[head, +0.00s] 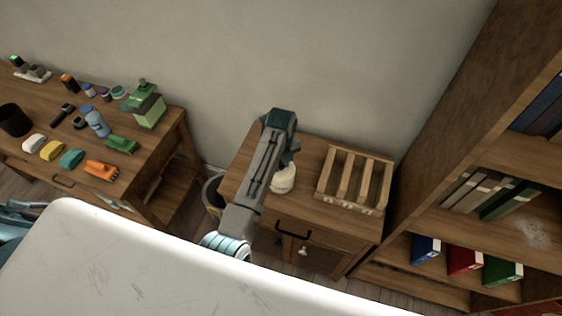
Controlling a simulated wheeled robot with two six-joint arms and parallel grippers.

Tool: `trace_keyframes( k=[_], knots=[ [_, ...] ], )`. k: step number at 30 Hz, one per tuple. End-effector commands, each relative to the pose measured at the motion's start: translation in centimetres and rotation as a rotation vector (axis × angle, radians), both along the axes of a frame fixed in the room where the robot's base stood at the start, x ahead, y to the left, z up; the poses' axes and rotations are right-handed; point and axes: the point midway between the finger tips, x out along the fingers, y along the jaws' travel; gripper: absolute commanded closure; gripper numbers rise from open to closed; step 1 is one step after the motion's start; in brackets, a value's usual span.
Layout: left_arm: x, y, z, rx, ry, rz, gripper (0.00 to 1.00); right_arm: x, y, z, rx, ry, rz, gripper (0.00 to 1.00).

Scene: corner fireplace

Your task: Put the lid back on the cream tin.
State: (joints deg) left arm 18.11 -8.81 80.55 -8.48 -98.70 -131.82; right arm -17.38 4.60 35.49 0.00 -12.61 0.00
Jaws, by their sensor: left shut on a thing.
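The cream tin (283,180) stands on the small wooden cabinet, left of the slotted wooden rack. It looks pale and round, and my arm and gripper hide part of it. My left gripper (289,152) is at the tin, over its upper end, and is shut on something. What it grips is mostly hidden behind the dark gripper body; it is probably the lid. I cannot tell whether the lid touches the tin's rim. My right gripper is not in view.
The slotted wooden rack (354,180) stands close right of the tin on the cabinet (313,219). A bookshelf (455,150) rises at right. A desk (150,150) at left holds bottles, brushes and a black cup (14,120). A bin (212,192) stands between desk and cabinet.

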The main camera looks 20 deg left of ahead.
Motion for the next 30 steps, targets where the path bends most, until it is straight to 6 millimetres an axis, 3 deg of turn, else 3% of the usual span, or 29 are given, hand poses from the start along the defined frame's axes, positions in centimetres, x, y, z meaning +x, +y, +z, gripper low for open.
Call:
trace_keyframes(
  k=[30],
  knots=[
    [-0.02,-0.01,-0.09,0.0,0.0,0.0,0.97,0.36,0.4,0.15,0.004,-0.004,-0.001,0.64]
  ],
)
